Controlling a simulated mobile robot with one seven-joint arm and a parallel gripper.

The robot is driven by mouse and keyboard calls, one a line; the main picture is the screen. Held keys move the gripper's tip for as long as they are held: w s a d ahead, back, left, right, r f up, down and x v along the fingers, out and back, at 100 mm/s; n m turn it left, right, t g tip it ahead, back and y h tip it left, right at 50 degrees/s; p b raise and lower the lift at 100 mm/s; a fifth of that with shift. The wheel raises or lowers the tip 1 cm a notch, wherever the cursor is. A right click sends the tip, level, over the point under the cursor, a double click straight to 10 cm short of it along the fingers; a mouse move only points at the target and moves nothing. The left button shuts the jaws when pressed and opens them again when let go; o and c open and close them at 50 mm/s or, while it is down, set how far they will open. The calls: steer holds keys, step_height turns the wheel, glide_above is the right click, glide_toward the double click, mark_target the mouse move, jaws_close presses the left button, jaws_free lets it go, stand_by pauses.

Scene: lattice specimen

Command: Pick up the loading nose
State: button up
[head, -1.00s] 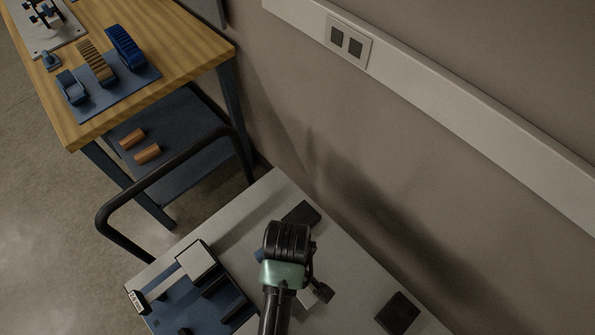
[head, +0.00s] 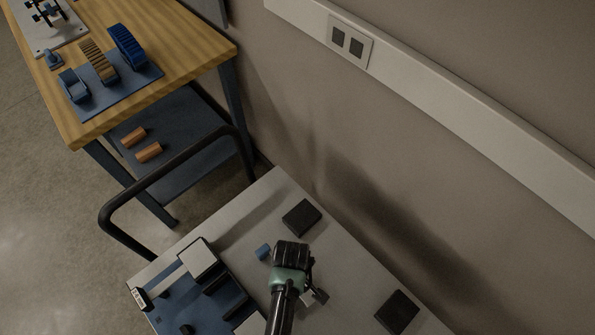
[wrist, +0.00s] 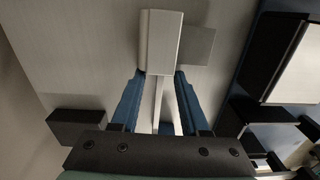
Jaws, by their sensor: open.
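A pale metal block (wrist: 160,42), which looks like the loading nose, lies at the tips of my gripper (wrist: 160,76) in the wrist view. My gripper is open, with one blue finger on each side of a pale narrow strip that runs down from the block. I cannot tell whether the fingers touch it. A flat grey square (wrist: 198,46) shows beside the block. In the head view my gripper (head: 290,258) hangs over the grey bench top and hides most of what is under it.
A blue tray (head: 182,316) with a pale-topped block (head: 198,258) is left of my gripper. Black blocks lie on the bench behind (head: 302,217) and to the right (head: 398,312). A black rail (head: 150,190) bounds the bench's left end. A wooden table (head: 190,50) stands beyond.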

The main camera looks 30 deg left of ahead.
steer(key=shift+f, duration=0.15)
jaws_close()
stand_by(1.4)
